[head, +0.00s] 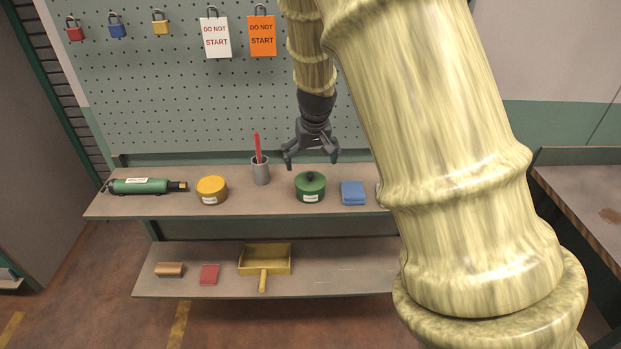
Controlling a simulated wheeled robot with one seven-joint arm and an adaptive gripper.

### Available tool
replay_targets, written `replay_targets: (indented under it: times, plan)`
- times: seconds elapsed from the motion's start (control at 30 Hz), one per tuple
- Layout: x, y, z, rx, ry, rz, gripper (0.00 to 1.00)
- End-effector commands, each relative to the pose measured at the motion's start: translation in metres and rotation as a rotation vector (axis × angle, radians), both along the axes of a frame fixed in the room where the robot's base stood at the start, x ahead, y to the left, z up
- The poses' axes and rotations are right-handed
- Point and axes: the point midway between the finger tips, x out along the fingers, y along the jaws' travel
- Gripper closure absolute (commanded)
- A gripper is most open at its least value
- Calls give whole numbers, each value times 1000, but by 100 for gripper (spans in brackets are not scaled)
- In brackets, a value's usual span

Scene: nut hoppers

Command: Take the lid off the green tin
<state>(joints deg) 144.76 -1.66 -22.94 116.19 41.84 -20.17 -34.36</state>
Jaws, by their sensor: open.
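The green tin (310,193) stands upright on the upper shelf, with a pale label on its front. Its green lid (310,178) is on top and has a dark round knob. My gripper (311,164) is open and empty, pointing down just above the tin and its lid. Its two fingers are spread to either side of the knob as seen from here. A gap seems to show between the fingertips and the lid, but the depth is hard to judge.
On the upper shelf (230,205), a blue cloth stack (352,193) is right of the tin. A grey cup (261,173) with a red marker, a yellow tin (212,189) and a green cylindrical tool (140,186) are left. A pegboard (200,110) rises behind. My arm hides the right end.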

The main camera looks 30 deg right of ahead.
Motion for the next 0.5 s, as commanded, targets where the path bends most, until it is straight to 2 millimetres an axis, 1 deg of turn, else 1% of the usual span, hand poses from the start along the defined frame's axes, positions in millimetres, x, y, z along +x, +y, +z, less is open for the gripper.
replay_targets:
  times: [0.13, 0.37, 0.5]
  plan:
    - [3, -2, -11, -1, 0, -1, 0]
    - [3, -4, -20, 1, 0, -4, 0]
    - [3, -6, -33, 1, 2, -5, 0]
